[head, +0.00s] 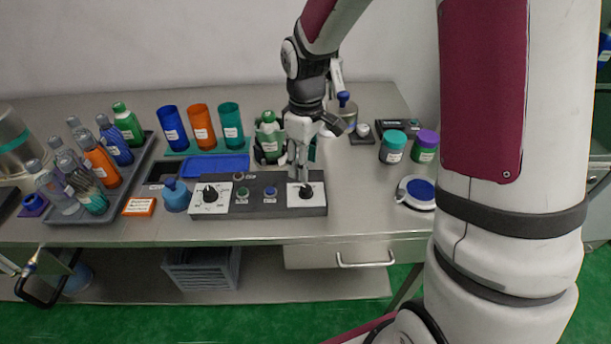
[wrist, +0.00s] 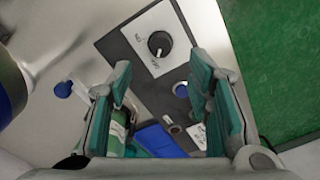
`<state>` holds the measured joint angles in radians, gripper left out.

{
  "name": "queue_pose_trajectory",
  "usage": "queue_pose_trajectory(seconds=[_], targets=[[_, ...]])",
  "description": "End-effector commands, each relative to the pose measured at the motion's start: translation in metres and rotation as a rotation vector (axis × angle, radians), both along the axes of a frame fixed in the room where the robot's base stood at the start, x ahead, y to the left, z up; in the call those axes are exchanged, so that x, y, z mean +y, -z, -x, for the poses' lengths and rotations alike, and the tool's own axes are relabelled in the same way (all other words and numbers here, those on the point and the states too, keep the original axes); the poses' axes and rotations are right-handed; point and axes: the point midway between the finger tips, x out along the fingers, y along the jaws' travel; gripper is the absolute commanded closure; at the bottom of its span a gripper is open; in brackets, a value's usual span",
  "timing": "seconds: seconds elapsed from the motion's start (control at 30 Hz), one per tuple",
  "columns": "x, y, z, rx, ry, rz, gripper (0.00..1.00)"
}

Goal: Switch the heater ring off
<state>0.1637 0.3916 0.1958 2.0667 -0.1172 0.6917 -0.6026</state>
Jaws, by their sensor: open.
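A dark control box (head: 257,206) lies along the front of the bench, with a black knob on a white plate at each end. My gripper (head: 300,180) points down at the right knob (head: 306,192), its fingers close to it in the head view. In the wrist view my gripper (wrist: 162,75) is open and empty, with teal pads apart. The same knob (wrist: 160,43) shows beyond the fingertips on its white plate; contact cannot be made out. The left knob (head: 210,193) is clear of my gripper. The small plate lettering is not readable enough to tell which is the heater's.
Small buttons (head: 270,191) sit mid-box. A green bottle (head: 268,135) stands behind it, left of my gripper. Blue, orange and teal cups (head: 201,124) stand behind a blue tray (head: 216,166). Lidded jars (head: 393,147) and a round white device (head: 416,192) are at the right.

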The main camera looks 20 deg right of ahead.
Motion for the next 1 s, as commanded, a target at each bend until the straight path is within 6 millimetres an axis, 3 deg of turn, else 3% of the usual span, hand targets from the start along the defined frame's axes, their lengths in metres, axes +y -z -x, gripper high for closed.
queue_pose_trajectory(seconds=[0.1,0.23,0.83,1.0], targets=[[0.000,-0.022,-0.001,-0.004,0.000,0.000,0.54],[0.000,-0.035,-0.001,-0.003,0.000,0.000,0.54],[0.000,-0.043,0.000,-0.001,0.001,0.000,0.54],[-0.001,-0.067,0.014,-0.031,0.045,0.014,0.54]])
